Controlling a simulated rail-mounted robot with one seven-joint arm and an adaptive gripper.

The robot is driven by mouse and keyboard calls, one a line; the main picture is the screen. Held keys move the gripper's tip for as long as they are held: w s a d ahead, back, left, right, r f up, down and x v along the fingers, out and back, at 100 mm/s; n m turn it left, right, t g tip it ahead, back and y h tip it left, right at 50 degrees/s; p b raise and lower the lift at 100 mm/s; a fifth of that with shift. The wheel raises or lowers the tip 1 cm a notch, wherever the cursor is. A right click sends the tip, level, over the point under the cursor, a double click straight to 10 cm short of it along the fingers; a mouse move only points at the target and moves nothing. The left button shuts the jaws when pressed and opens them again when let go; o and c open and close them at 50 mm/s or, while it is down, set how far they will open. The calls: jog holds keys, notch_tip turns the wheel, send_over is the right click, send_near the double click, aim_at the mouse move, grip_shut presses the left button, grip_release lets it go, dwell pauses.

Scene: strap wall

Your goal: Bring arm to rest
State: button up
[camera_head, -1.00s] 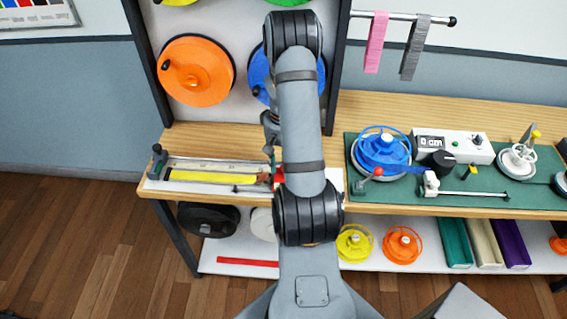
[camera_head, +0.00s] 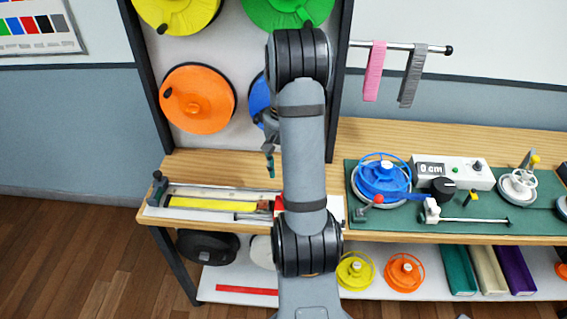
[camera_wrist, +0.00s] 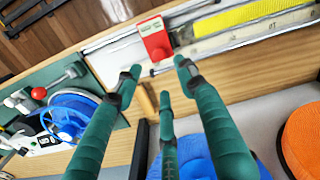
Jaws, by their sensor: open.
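My arm is bent in front of the strap wall in the head view, partly hiding the blue reel (camera_head: 260,97). My gripper (camera_head: 270,166) hangs left of the arm, just above the back of the wooden bench (camera_head: 215,165). In the wrist view its green fingers (camera_wrist: 158,76) are spread, with nothing between them. Beyond them lies the measuring tray with a yellow strap (camera_wrist: 255,17) and a red block (camera_wrist: 154,38), apart from the fingers. In the head view, the yellow strap (camera_head: 205,204) lies flat in that tray.
On the wall panel are an orange reel (camera_head: 198,98), a yellow reel (camera_head: 177,12) and a green reel (camera_head: 290,12). A blue winder (camera_head: 382,178) stands on the green mat to the right. Pink (camera_head: 374,70) and grey (camera_head: 412,76) straps hang from a rail.

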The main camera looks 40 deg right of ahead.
jog(key=shift+r, duration=0.9)
notch_tip(320, 180, down, 12)
jog(key=shift+f, duration=0.1)
jog(key=shift+s+d, duration=0.4)
jog(key=shift+w+a, duration=0.1)
